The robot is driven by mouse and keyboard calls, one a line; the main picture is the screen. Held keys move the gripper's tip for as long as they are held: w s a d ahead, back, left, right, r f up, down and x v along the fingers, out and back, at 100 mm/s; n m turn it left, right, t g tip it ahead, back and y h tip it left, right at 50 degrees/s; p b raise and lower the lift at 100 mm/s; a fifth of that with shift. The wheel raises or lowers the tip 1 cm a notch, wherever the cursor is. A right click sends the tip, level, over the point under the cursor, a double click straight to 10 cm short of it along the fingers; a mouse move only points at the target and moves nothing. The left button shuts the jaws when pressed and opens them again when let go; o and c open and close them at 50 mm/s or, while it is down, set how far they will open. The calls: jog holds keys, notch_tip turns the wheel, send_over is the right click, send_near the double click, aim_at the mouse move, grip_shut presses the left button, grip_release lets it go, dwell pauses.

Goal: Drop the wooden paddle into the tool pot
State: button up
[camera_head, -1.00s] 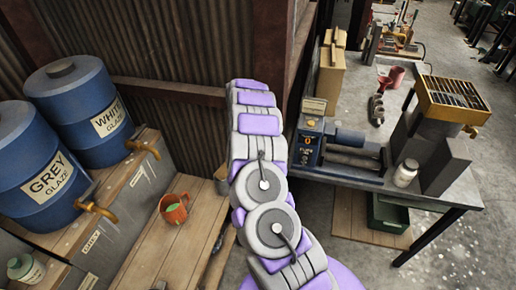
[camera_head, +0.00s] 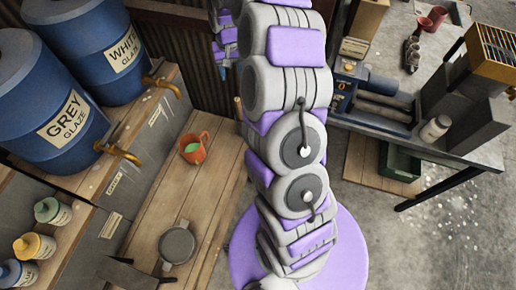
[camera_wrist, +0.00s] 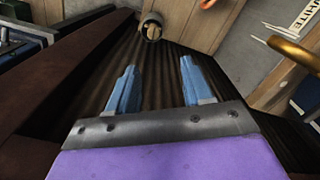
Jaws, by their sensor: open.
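My gripper (camera_wrist: 156,78) is open in the wrist view, with two blue fingers apart and nothing between them. A grey round pot (camera_wrist: 151,30), which looks like the tool pot, stands beyond the fingertips near the top of that view. Light wooden pieces (camera_wrist: 151,24) are inside it; I cannot tell whether one is the paddle. The gripper is apart from the pot. In the head view my arm hides most of the pot's area, and only a thin wooden tip (camera_head: 238,106) shows beside the arm. My gripper is partly visible behind the arm at the top.
Blue glaze barrels (camera_head: 55,115) with brass taps are at left. A corrugated wall is behind. A machine table (camera_head: 470,155) stands at right, with a green bin below.

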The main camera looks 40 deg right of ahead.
jog(key=s+a+r+n, duration=0.2)
jog(key=s+a+r, duration=0.4)
jog(key=s, duration=0.3)
jog(key=s+a+r+n, duration=0.1)
jog(key=s+a+r, duration=0.45)
jog(key=s, duration=0.45)
jog(key=s+a+n+g, duration=0.2)
jog(key=s+a, duration=0.1)
jog(key=s, duration=1.7)
notch_tip(320, 180, down, 6)
jog(key=d+b, duration=0.1)
jog(key=b, duration=0.5)
jog(key=shift+d, duration=0.3)
jog(key=shift+w+a, duration=0.15)
jog(key=shift+a, duration=0.25)
jog(key=shift+d, duration=0.15)
